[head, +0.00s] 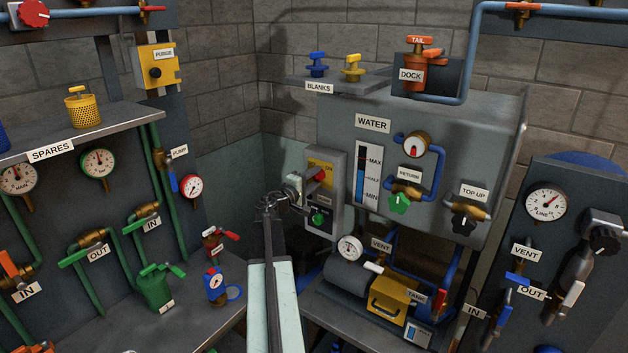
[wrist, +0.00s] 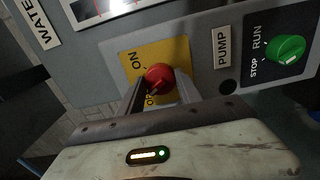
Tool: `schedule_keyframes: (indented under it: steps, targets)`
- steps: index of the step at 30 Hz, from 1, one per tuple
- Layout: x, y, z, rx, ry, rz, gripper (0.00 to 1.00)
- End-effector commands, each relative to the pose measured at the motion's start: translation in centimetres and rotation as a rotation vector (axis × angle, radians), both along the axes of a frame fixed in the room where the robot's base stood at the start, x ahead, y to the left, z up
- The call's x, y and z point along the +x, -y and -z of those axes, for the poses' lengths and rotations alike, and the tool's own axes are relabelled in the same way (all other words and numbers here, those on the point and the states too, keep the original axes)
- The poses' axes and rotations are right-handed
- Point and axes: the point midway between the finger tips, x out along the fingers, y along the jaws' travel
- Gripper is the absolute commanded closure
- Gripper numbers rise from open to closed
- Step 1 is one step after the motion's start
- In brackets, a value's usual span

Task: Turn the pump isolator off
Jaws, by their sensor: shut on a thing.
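The pump isolator is a red knob (wrist: 158,76) on a yellow plate (wrist: 128,62) of a grey panel, and the red knob (head: 319,174) also shows in the head view. The plate reads ON above the knob in the wrist view; a second word beside it is partly hidden by a finger. My gripper (wrist: 160,92) has a finger on each side of the knob and is shut on it. In the head view my gripper (head: 293,192) is at the left of the panel. Which way the knob points is hard to tell.
Below the isolator is a green RUN/STOP knob (head: 319,217), at the right in the wrist view (wrist: 286,48). The water tank (head: 450,140) stands to the right. A blanks shelf (head: 340,80) juts out above. Left is a bench (head: 200,325) with valves and gauges.

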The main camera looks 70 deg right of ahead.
Motion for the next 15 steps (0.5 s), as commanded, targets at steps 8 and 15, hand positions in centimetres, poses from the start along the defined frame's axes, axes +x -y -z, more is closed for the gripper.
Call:
schedule_keyframes:
  steps: [8,15]
  targets:
    - [0.20,0.13,-0.21,0.036,-0.159,-0.006,0.99]
    - [0.18,0.15,-0.22,0.053,-0.224,-0.006,0.99]
